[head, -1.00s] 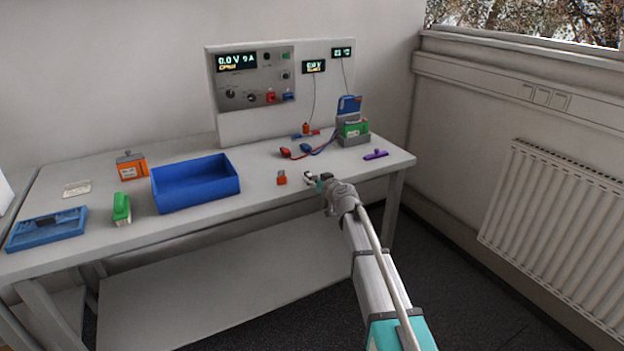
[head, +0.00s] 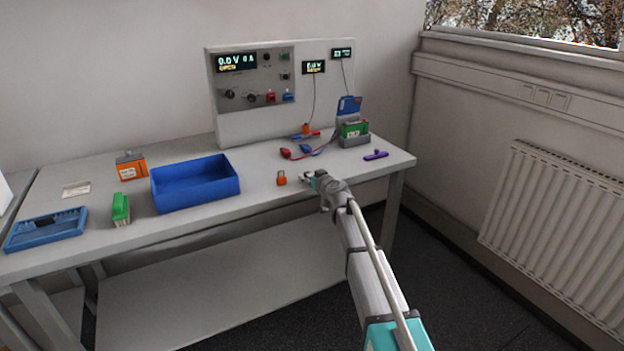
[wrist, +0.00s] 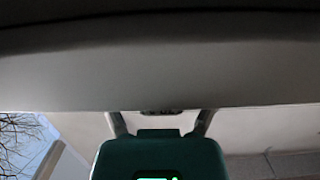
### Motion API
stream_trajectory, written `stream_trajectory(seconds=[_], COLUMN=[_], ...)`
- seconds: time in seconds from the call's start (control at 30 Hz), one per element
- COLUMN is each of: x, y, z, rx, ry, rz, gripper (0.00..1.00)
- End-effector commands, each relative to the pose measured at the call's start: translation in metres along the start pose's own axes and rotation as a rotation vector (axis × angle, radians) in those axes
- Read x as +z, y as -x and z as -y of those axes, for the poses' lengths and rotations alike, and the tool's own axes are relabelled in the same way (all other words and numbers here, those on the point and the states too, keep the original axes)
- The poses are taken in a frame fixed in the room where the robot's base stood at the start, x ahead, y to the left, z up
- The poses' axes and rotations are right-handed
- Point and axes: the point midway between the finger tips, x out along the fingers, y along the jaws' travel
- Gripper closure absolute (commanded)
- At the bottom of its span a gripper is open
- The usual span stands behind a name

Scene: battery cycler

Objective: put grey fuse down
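My gripper (head: 307,176) is at the front edge of the bench, right of a small orange block. In the wrist view its teal body and two finger links (wrist: 160,118) show, with a small dark shape between them at the pale edge. I cannot tell whether that shape is the fingertips or a fuse. I cannot make out a grey fuse for certain in either view. The bench top (head: 250,210) lies under and around the gripper.
The orange block (head: 281,179) stands close left of my gripper. A blue bin (head: 205,200) is further left. Red and blue leads (head: 306,151), a battery holder (head: 354,140) and a purple tool (head: 376,155) lie behind and right. Bare bench lies between bin and block.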

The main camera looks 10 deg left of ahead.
Motion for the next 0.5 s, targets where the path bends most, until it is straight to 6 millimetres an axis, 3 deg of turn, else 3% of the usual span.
stream_trajectory(seconds=[0.03,0.37,0.5], x=[0.0000,0.0000,0.0000], y=[0.0000,0.0000,0.0000], z=[0.0000,0.0000,0.0000], rx=[0.000,0.000,0.000], ry=[0.000,0.000,0.000], rz=[0.000,0.000,0.000], gripper=[0.39,1.00,1.00])
